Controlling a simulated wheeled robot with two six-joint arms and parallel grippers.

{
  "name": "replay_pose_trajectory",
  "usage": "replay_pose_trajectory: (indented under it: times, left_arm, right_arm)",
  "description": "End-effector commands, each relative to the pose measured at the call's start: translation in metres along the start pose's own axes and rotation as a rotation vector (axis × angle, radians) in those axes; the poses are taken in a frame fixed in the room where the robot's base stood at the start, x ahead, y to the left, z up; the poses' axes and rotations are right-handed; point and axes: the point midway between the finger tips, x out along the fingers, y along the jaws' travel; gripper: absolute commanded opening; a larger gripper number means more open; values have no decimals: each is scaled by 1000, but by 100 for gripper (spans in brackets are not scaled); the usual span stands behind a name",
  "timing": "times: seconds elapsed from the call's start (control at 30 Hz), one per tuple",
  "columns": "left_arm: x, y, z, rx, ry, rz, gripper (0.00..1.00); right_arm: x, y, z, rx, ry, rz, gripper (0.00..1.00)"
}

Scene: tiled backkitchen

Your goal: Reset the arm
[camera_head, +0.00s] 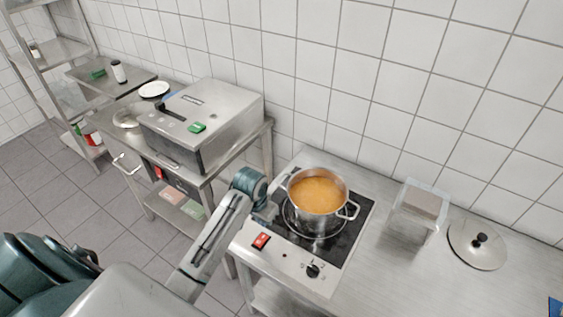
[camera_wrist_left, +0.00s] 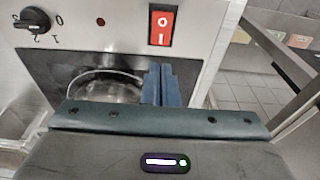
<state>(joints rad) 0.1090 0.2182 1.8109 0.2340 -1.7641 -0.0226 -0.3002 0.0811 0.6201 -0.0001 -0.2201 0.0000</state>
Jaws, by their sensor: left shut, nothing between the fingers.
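My left arm (camera_head: 215,235) reaches in from below. Its left gripper (camera_head: 268,212) is beside the left edge of the cooktop's black plate, just left of the pot. In the left wrist view the two blue fingers of the left gripper (camera_wrist_left: 161,85) are together with nothing between them. A steel pot (camera_head: 318,213) of orange soup (camera_head: 318,194) stands upright on the cooktop (camera_head: 284,256). In the left wrist view I see the cooktop's red switch (camera_wrist_left: 162,25) and black knob (camera_wrist_left: 35,20). My right gripper is not in view.
A clear container (camera_head: 413,213) and a pot lid (camera_head: 477,245) lie on the steel counter to the right. A steel machine (camera_head: 205,118) stands on a table at the left. The tiled wall is behind. Bare counter (camera_head: 430,290) is free at the front right.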

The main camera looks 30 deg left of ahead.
Motion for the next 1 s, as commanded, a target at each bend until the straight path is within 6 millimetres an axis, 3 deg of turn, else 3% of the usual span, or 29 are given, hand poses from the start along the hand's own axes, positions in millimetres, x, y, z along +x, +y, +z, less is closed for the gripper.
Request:
replay_pose_trajectory:
  times: [0.17,0.27,0.43,0.6,0.8,1.0]
  left_arm:
    - [0,0,1,0,0,0,0]
    - [2,4,13,3,4,-5,0]
    - [0,22,69,16,36,-27,0]
    - [-18,40,132,23,83,-54,0]
    - [-40,50,173,21,118,-74,0]
    - [-60,56,201,17,142,-87,0]
  right_arm:
    - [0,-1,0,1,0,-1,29]
    - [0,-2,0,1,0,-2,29]
    - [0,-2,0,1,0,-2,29]
    - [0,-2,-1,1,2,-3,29]
    - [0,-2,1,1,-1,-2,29]
    - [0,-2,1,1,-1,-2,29]
